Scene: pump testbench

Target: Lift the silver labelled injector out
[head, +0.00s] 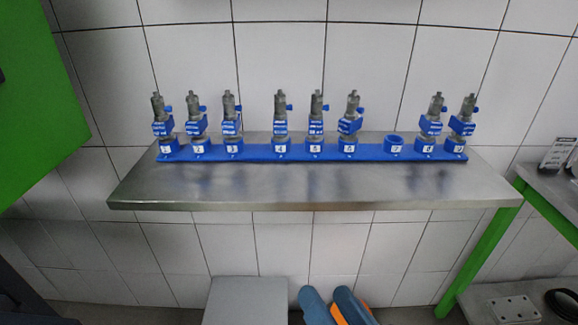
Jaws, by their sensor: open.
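Several silver-grey injectors stand upright in a row in a blue rack (262,154) on the shelf, each with a blue band bearing white lettering too small to read. Three stand at the left: the leftmost injector (158,107), the second injector (194,106) and the third injector (229,105). Further right are a middle injector (279,105), its right neighbour (317,104) and another injector (352,106). Two more stand at the right end, an injector (435,106) and the rightmost injector (468,106). I cannot tell which is the labelled one meant.
One blue rack socket (395,144) is empty, right of the middle group. The steel shelf (300,185) is bare in front of the rack, against a white tiled wall. A green panel (35,90) stands at left. A second metal table (550,190) with green legs stands at right.

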